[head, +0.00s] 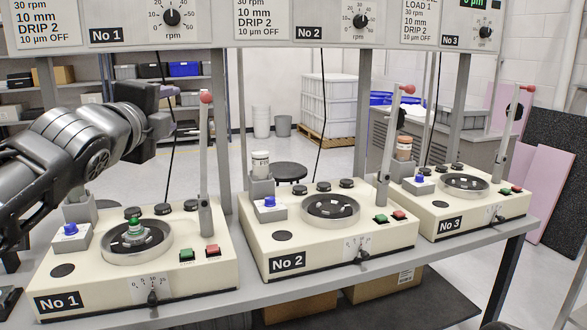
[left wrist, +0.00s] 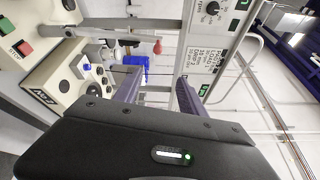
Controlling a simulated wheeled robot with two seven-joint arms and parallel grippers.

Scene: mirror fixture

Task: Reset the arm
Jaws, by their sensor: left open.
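My left arm comes in from the left in the head view. Its gripper (head: 166,108) is raised above the bench, over the back of machine No 1 (head: 195,262), apart from everything. In the left wrist view the two fingers of this gripper (left wrist: 158,88) stand apart with nothing between them. Machine No 1 has an upright grey lever (head: 205,160) with a red knob. Machine No 2 (head: 330,249) has a slightly tilted lever (head: 389,150), and machine No 3 (head: 475,216) a tilted one (head: 509,135). My right gripper is not in view.
The machines stand in a row on a grey bench (head: 385,275). A panel with dials (head: 290,32) runs above them on posts. A round dish (head: 137,258) with a small green-topped piece sits on machine No 1.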

